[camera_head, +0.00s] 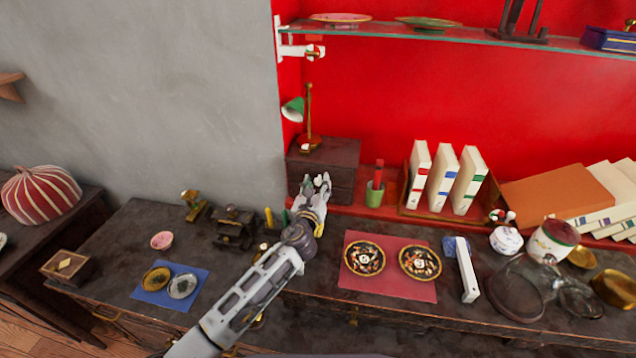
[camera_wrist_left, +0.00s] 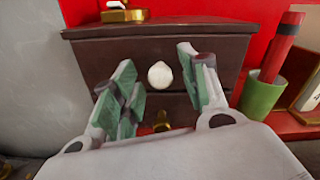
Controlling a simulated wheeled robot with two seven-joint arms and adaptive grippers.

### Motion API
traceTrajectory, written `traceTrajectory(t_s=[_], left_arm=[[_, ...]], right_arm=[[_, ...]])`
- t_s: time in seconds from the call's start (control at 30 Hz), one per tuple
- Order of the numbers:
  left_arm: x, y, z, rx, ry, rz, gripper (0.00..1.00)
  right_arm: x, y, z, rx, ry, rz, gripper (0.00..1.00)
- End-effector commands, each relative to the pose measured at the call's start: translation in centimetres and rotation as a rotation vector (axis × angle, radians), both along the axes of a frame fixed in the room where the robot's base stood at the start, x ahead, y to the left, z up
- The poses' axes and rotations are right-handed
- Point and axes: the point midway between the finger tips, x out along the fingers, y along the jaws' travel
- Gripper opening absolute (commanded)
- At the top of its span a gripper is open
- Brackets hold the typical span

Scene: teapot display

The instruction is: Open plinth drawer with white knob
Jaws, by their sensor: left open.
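The plinth (camera_head: 333,158) is a small dark brown box with drawers at the back, against the red wall. In the left wrist view its upper drawer front (camera_wrist_left: 204,72) carries a round white knob (camera_wrist_left: 160,75). A lower drawer with a brass knob (camera_wrist_left: 161,121) shows below. The drawers look shut. My left gripper (camera_head: 315,183) is in front of the plinth, and in the left wrist view (camera_wrist_left: 158,82) its open fingers stand on either side of the white knob, with nothing visibly held. In the head view the gripper hides the knob. My right gripper is not in view.
A green-shaded lamp (camera_head: 308,120) stands on the plinth. A green cup (camera_head: 374,195) with a red stick is close on its right, then white books (camera_head: 443,180). Two patterned plates lie on a red mat (camera_head: 392,284). A glass shelf (camera_head: 450,36) is above.

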Motion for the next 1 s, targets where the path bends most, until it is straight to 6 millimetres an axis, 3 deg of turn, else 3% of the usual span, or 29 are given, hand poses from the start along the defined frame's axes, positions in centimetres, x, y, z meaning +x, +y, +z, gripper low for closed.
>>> traceTrajectory(t_s=[0.23, 0.6, 0.93, 1.0], left_arm=[[1.3, -0.3, 0.0, 0.000, 0.000, 0.001, 0.44], [1.4, -0.3, 0.0, -0.001, 0.000, 0.000, 0.44], [1.4, -0.3, 0.0, -0.001, 0.000, 0.000, 0.01], [1.4, -0.3, 0.0, -0.001, 0.000, 0.000, 0.00]], right_arm=[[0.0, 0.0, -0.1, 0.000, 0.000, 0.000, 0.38], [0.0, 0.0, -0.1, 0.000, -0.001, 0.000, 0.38], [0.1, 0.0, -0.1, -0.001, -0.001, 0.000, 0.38], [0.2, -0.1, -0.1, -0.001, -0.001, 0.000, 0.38]])
